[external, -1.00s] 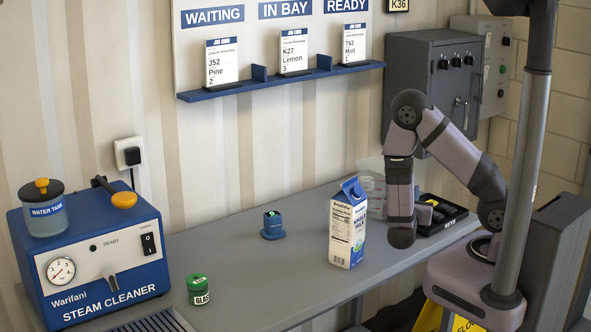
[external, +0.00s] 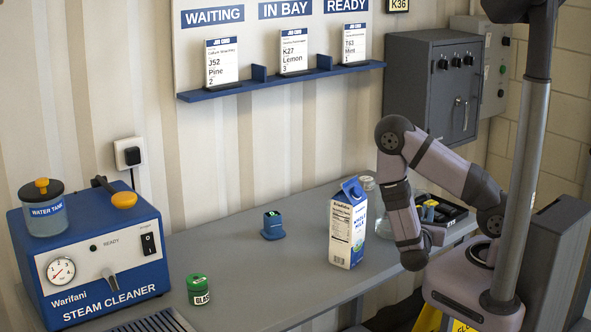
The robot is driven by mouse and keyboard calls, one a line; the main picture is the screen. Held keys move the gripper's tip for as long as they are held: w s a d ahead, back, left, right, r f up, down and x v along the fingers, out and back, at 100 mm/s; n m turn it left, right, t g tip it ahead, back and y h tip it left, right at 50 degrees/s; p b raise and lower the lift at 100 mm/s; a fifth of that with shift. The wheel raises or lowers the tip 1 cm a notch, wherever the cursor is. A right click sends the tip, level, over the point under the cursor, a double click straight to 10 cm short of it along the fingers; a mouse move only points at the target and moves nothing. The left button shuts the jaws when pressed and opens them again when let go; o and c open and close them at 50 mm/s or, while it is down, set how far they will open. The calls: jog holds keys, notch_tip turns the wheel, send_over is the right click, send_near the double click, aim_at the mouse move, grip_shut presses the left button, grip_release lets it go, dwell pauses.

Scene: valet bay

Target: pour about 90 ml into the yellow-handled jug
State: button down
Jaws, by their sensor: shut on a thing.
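My arm's wrist (external: 412,258) hangs in front of the table's right part, right of the carton. My gripper is mostly hidden behind the wrist, so its fingers and whatever lies between them do not show clearly. A blue and white milk carton (external: 346,228) stands upright on the table. Behind it, a clear vessel (external: 368,184) is partly visible; I cannot tell whether it is a jug. No yellow-handled jug can be clearly made out.
A black tray (external: 462,224) with small items is at the right. A blue container (external: 272,226) and a green one (external: 199,290) stand on the table (external: 235,265). The blue steam cleaner (external: 95,255) fills the left end. The middle is mostly clear.

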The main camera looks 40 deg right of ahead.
jog(key=w+r+n, duration=0.1)
jog(key=r, duration=0.1)
jog(key=a+r+n, duration=0.1)
jog(key=n, duration=0.1)
jog(key=w+a+r+n, duration=0.1)
jog(key=r+n, duration=0.1)
jog(key=shift+w+r, duration=0.3)
jog(key=shift+w, duration=0.05)
jog(key=shift+w+a+r+n+b, duration=0.1)
jog(key=shift+w+a+n+b, duration=0.25)
jog(key=shift+n+b, duration=0.65)
jog(key=w+a+r+n+p, duration=0.1)
jog(key=w+r+n+p, duration=0.1)
jog(key=r+p, duration=0.3)
jog(key=w+a+r+n+p, duration=0.1)
jog(key=w+r+n+p, duration=0.1)
jog(key=r+p, duration=0.3)
jog(key=shift+a+r+n+t, duration=0.25)
jog(key=shift+r+n+t, duration=0.15)
jog(key=shift+r+n, duration=0.45)
jog(key=shift+w+a+r+n+p, duration=0.4)
jog(key=shift+r+n+p, duration=0.1)
jog(key=shift+r+p, duration=0.25)
jog(key=shift+w+a+r+n+p, duration=0.25)
jog(key=shift+w+r+n+p, duration=0.2)
jog(key=shift+r+p, duration=0.25)
jog(key=shift+s+d+r+p, duration=0.15)
jog(key=shift+s+d+p, duration=0.1)
jog(key=shift+p, duration=0.2)
